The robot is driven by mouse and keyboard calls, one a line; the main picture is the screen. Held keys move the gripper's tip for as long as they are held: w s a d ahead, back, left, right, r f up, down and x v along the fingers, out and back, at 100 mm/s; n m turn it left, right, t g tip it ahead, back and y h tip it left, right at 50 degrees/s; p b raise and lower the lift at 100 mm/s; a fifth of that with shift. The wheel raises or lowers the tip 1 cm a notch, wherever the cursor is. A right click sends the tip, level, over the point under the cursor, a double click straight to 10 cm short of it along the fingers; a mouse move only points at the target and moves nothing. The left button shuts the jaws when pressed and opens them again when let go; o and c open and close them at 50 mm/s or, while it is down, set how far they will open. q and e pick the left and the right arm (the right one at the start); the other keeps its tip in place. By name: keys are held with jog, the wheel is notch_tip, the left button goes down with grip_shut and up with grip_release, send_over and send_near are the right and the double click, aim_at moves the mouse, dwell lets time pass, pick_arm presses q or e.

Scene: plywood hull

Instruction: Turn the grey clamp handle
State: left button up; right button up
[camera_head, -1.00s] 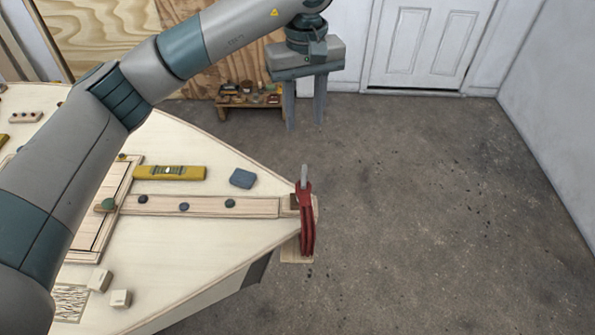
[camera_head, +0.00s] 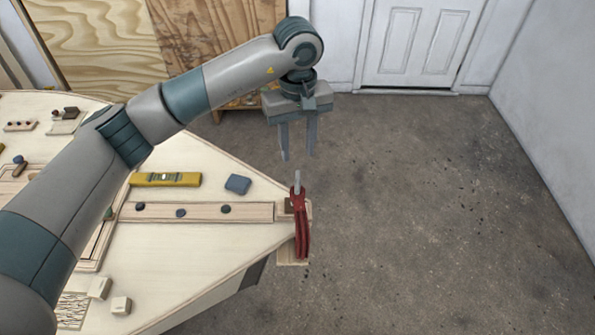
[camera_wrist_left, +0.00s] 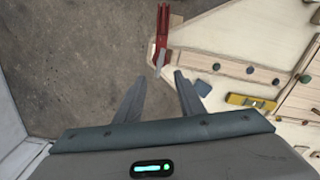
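The red clamp (camera_head: 301,228) sits on the pointed tip of the plywood hull, and its grey handle (camera_head: 297,181) stands up from its top. In the left wrist view the grey handle (camera_wrist_left: 159,58) and red clamp (camera_wrist_left: 162,25) lie ahead of the fingers. My left gripper (camera_head: 298,156) points down above and just behind the handle in the head view. Its two fingers are apart with nothing between them, as the left wrist view (camera_wrist_left: 158,80) also shows. The handle appears just beyond the fingertips, not between them. My right gripper is out of view.
The plywood hull (camera_head: 190,252) fills the lower left. A yellow level (camera_head: 166,179), a blue block (camera_head: 237,184) and a strip with dark knobs (camera_head: 200,213) lie on it. Small pale blocks (camera_head: 121,305) sit near its front edge. The floor right of the clamp is clear.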

aim_at(298, 180)
pick_arm(q)
notch_tip(298, 180, down, 9)
jog(key=p, duration=0.3)
jog(key=shift+f, duration=0.2)
jog(key=shift+f+p, duration=0.35)
jog(key=shift+f, duration=0.3)
jog(key=shift+c, duration=0.5)
